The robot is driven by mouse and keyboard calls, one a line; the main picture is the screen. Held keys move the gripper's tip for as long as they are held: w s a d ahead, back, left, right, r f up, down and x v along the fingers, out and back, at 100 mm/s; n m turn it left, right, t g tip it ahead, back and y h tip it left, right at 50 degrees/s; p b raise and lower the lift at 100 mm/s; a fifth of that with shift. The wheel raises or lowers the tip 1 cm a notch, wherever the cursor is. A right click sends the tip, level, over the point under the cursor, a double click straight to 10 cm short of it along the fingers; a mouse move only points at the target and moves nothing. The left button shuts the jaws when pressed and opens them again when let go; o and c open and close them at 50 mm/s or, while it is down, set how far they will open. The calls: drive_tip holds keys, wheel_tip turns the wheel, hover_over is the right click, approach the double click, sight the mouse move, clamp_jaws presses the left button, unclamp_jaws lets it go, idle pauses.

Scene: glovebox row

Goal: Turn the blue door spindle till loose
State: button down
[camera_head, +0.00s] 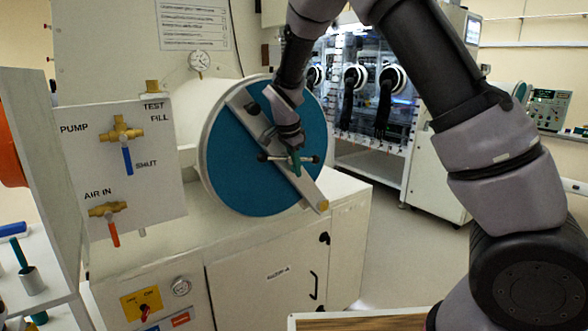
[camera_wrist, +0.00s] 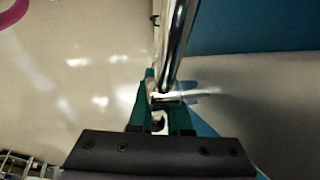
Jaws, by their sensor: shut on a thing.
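The blue round door (camera_head: 232,165) has a pale bar (camera_head: 245,112) running diagonally across its face. A spindle with a thin cross handle (camera_head: 310,159) stands out at the middle of the bar. My gripper (camera_head: 294,160) is at the spindle, in front of the door. In the wrist view my green fingers (camera_wrist: 160,112) are shut on the shiny metal rod of the spindle (camera_wrist: 178,45). The blue door also shows in the wrist view (camera_wrist: 255,25). My gripper hides part of the spindle's hub in the head view.
A valve panel (camera_head: 165,185) with PUMP and AIR IN valves stands left of the door. A white cabinet (camera_head: 245,275) is below. A wooden-topped surface (camera_head: 365,322) lies at the bottom edge. Open floor (camera_head: 390,245) is to the right, with a glovebox (camera_head: 375,100) behind.

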drive_tip(key=shift+d+h, duration=0.1)
drive_tip(key=shift+h, duration=0.2)
drive_tip(key=c, duration=1.2)
unclamp_jaws()
drive_tip(key=shift+w, duration=0.1)
drive_tip(key=shift+o, duration=0.2)
